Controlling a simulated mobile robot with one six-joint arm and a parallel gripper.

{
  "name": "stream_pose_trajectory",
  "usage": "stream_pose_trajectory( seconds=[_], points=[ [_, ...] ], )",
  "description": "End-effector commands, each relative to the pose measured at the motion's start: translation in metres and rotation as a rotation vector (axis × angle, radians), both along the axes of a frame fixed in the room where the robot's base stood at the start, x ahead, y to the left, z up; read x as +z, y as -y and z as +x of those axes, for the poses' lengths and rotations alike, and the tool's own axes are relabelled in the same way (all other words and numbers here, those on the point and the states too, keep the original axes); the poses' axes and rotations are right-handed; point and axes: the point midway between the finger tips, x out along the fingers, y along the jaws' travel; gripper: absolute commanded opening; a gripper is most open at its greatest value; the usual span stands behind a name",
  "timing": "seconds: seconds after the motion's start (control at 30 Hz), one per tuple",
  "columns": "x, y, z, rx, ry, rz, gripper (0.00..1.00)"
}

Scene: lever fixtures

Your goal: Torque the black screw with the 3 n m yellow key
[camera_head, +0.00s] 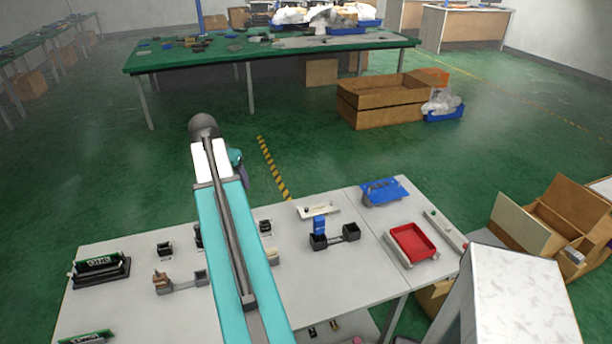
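I cannot make out the black screw or the yellow 3 N m key for certain. The light grey worktable (300,285) carries several small black fixtures, too small to read. One black two-block fixture (336,237) has a blue upright piece (319,224) at its left block. Another fixture (183,283) at the left has a brownish piece on its left end. A small beige piece (272,257) sits just right of my arm. My teal and white arm crosses over the table and hides part of its middle. My gripper's fingers do not show.
A red tray (412,243) and a blue holder (383,191) sit at the table's right. Black holders with green boards (100,268) stand at the left. Wooden boxes (560,215) are on the floor at right. Open green floor separates this table from the green-topped bench (230,62).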

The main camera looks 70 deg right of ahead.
Motion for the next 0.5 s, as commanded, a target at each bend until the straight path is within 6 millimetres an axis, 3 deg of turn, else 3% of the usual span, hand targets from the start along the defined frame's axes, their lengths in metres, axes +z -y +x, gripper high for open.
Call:
stream_pose_trajectory(
  seconds=[0.2,0.5],
  points=[
    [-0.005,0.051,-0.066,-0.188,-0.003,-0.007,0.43],
    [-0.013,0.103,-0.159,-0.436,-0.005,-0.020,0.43]
  ],
)
